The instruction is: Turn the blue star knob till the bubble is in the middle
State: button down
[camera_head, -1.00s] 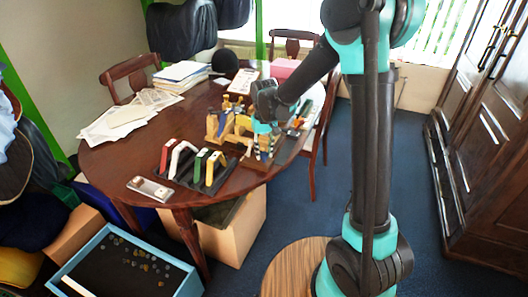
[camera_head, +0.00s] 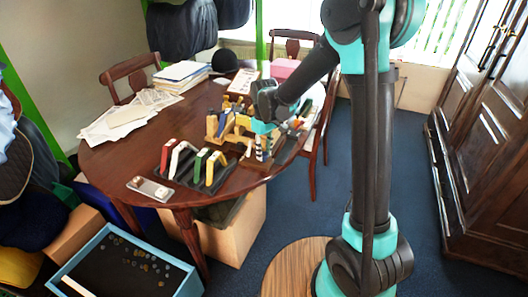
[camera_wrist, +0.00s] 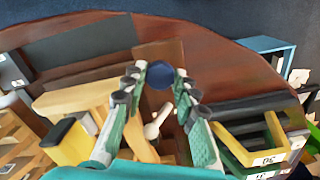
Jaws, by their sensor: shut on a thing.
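In the wrist view the blue star knob (camera_wrist: 160,75) shows as a dark blue round top between the tips of my gripper (camera_wrist: 161,86). The fingers are shut on it, one on each side, and partly hide its edge. A pale wooden piece with a rounded end (camera_wrist: 154,128) shows between the fingers, nearer the palm. In the head view my gripper (camera_head: 262,127) is low over the right side of the table, among the wooden fittings. The knob cannot be made out there. I cannot make out the bubble in either view.
A dark rack with red, white, green and yellow handles (camera_head: 196,170) stands left of my gripper on the table (camera_head: 142,163). Yellow and wooden blocks (camera_head: 226,122) stand close behind. A small metal plate (camera_head: 149,188) lies near the front edge. Papers (camera_head: 122,115) lie at the left.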

aim_at(264, 154)
jog(key=c, duration=1.2)
grip_release()
jog(key=shift+r, duration=0.1)
notch_tip(264, 154, up, 12)
jog(key=shift+f, duration=0.1)
